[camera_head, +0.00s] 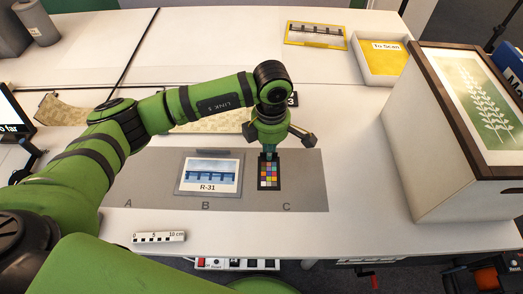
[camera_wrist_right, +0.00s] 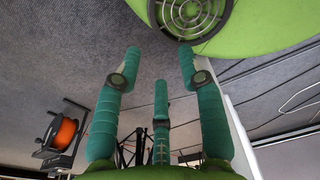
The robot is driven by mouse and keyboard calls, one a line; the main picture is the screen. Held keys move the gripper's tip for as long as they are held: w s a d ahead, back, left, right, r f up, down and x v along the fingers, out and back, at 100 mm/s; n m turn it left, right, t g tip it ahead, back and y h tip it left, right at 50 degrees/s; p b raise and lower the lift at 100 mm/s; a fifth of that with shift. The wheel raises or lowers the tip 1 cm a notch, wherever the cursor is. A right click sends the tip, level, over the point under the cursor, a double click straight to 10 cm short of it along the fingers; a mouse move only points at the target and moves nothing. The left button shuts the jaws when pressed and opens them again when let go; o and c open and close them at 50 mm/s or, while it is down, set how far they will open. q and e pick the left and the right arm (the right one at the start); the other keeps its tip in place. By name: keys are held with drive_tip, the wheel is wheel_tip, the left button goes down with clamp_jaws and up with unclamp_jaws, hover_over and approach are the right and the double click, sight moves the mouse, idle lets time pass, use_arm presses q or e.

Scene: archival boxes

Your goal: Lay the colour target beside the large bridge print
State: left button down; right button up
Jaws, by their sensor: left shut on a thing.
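The colour target (camera_head: 269,178), a small black card with coloured squares, is at section C of the grey mat (camera_head: 150,180). My left gripper (camera_head: 269,155) is above it, shut on its far edge. I cannot tell whether the card touches the mat. A bridge print marked R-31 (camera_head: 208,171) lies in section B, left of the target with a small gap. Another bridge print (camera_head: 318,34) lies on a yellow backing at the back. My right gripper (camera_wrist_right: 158,85) shows in the right wrist view, fingers apart and empty, over the floor.
A box with a framed leaf picture (camera_head: 480,90) stands at the right. A "To Scan" tray (camera_head: 382,75) is at the back right. A scale bar (camera_head: 158,237) lies near the front edge. Section A, at the mat's left, is partly behind my left arm.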

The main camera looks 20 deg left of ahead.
use_arm(q)
drive_tip(key=w+a+f, duration=0.2)
drive_tip(key=a, duration=0.1)
drive_tip(key=shift+w+a+f+p, duration=0.1)
drive_tip(key=shift+w+f+p, duration=0.15)
drive_tip(key=shift+p, duration=0.05)
drive_tip(key=shift+a+f, duration=0.15)
wheel_tip(320, 180, down, 3)
drive_tip(key=shift+f+p, duration=0.15)
drive_tip(key=shift+p, duration=0.35)
drive_tip(key=shift+w+f, duration=0.1)
drive_tip(key=shift+f, duration=0.25)
use_arm(e)
drive_tip(key=shift+w+d+r, duration=0.2)
drive_tip(key=shift+d+r, duration=0.1)
drive_tip(key=shift+r, duration=0.2)
drive_tip(key=shift+w+d+r, duration=0.2)
drive_tip(key=shift+d+r, duration=0.1)
drive_tip(key=shift+r, duration=0.2)
use_arm(q)
drive_tip(key=shift+f, duration=0.15)
drive_tip(key=c, duration=1.4)
unclamp_jaws()
use_arm(e)
drive_tip(key=shift+f, duration=0.15)
